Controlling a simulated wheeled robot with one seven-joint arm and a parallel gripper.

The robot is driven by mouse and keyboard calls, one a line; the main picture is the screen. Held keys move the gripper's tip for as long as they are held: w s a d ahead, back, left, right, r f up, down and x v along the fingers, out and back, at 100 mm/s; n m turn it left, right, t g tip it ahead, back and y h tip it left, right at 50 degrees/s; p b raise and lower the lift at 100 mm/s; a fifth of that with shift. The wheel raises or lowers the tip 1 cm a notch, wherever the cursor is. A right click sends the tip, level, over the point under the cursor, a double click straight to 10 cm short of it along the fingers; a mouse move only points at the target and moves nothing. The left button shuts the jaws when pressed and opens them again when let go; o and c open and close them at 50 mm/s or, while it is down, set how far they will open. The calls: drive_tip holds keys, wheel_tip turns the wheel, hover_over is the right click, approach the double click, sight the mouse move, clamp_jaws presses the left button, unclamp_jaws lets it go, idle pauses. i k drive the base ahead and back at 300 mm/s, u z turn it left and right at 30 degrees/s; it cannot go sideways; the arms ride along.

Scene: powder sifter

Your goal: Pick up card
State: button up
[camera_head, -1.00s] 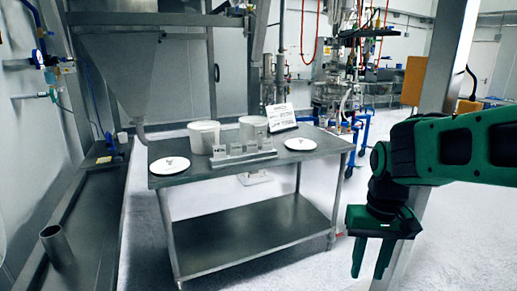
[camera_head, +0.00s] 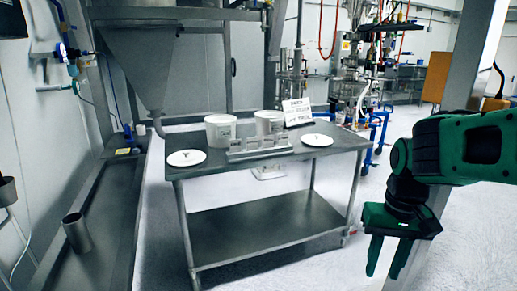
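A white card (camera_head: 297,111) with dark lettering stands upright, leaning slightly, at the back right of the steel table (camera_head: 345,141). It is just right of the white tubs. My gripper (camera_head: 384,258) hangs at the lower right, in front of and to the right of the table, well apart from the card. Its two green fingers point down with a gap between them, and nothing shows between them.
Two white tubs (camera_head: 220,132) (camera_head: 269,124), a rack of small blocks (camera_head: 262,149) and two white plates (camera_head: 186,157) (camera_head: 316,140) are on the table. A steel post (camera_head: 462,100) stands behind my arm. Floor is clear between the table and my gripper.

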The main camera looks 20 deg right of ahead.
sight(252, 143)
drive_tip(key=k, duration=0.6)
drive_tip(key=i, duration=1.3)
drive_tip(key=z, duration=0.5)
drive_tip(key=k, duration=0.45)
drive_tip(key=u, duration=0.7)
drive_tip(key=i, duration=1.1)
drive_tip(key=u, duration=0.05)
